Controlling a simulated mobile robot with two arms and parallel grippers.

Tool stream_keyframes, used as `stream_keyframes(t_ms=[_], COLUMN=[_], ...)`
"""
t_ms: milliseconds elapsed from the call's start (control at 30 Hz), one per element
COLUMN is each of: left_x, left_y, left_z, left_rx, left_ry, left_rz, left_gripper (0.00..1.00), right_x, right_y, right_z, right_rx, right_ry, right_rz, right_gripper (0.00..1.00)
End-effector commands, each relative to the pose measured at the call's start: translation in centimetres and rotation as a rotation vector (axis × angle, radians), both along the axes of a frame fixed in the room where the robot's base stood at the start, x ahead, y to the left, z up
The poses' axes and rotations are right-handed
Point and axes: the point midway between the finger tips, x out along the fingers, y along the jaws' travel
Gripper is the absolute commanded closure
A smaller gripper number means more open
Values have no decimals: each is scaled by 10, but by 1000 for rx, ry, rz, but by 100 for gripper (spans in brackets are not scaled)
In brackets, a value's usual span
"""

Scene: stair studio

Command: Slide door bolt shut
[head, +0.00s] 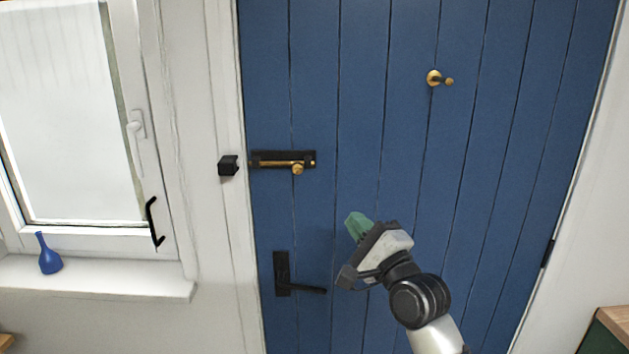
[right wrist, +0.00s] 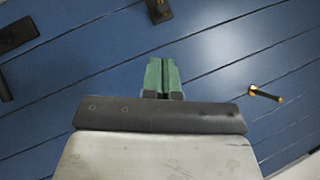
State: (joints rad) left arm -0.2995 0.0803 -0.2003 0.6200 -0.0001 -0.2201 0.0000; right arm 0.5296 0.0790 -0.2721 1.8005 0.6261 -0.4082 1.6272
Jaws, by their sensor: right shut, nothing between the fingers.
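The door bolt (head: 285,163) is a brass rod with a round knob (head: 297,169) on a black plate, near the left edge of the blue door (head: 360,120). A black catch block (head: 228,165) sits on the white frame to its left. A gap shows between the bolt and the block. My right gripper (head: 356,224) has green fingers, shut and empty, below and right of the bolt and apart from it. In the right wrist view the fingers (right wrist: 162,76) are together, and part of a dark fitting (right wrist: 158,10) shows at the top edge. My left gripper is out of view.
A black door handle (head: 284,275) is below the bolt, left of my right gripper. A brass hook (head: 435,78) sticks out at the upper right of the door. A blue vase (head: 48,255) stands on the sill at left. A wooden-topped cabinet (head: 608,330) is at lower right.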

Motion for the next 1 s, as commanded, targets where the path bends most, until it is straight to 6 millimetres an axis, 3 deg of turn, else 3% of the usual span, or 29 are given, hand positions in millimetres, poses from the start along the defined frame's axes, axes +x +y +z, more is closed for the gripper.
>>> stream_keyframes(t_ms=[267,733,1000], left_x=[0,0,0], left_y=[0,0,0], left_z=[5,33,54], left_rx=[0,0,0], left_ry=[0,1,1], left_rz=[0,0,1], left_gripper=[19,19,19], right_x=[9,83,89], right_y=[5,47,78], right_z=[5,34,48], right_rx=[-1,-4,0], right_ry=[0,1,2], right_rz=[-1,-2,-1], right_gripper=[100,100,100])
